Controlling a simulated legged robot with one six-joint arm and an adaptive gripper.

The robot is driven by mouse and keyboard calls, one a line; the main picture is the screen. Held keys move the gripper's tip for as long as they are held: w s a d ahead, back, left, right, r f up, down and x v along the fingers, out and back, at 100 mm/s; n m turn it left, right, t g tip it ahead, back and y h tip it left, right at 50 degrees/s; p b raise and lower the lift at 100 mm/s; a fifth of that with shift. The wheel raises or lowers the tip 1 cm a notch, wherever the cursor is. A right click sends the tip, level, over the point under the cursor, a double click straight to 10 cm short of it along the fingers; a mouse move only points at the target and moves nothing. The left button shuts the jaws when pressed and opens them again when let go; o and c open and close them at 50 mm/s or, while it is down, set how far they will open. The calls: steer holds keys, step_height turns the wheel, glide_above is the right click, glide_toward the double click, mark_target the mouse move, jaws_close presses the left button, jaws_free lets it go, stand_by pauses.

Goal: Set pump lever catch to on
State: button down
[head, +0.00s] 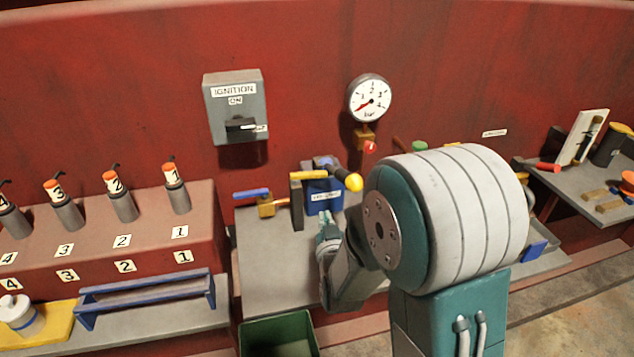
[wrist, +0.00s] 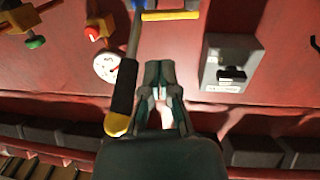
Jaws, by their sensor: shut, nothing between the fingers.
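The blue pump (head: 322,195) stands on a grey bench against the red wall, with a label on its front. Its lever, with a dark grip and yellow end (head: 353,182), points toward me. In the wrist view the lever's black grip (wrist: 123,88) lies just left of my gripper (wrist: 160,68). A yellow bar (head: 308,175) tops a dark upright piece at the pump's left; the yellow bar also shows in the wrist view (wrist: 170,15), beyond my fingertips. I cannot tell if this is the catch. My gripper (head: 328,225) is shut and empty, in front of the pump.
A gauge (head: 369,98) and a grey ignition box (head: 235,105) are on the wall above. A blue-handled brass valve (head: 265,205) is left of the pump. Several numbered orange-topped cylinders (head: 120,195) stand further left. A green bin (head: 278,336) is below the bench.

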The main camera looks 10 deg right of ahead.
mark_target(318, 176)
steer(key=w, duration=1.3)
steer(key=shift+w+d+f, duration=0.15)
steer(key=shift+w+d, duration=0.1)
steer(key=shift+d, duration=0.15)
steer(key=shift+w, duration=0.2)
steer(key=shift+w+d, duration=0.2)
steer(key=shift+w, duration=0.5)
steer(key=shift+s+r, duration=0.1)
steer(key=shift+r, duration=0.1)
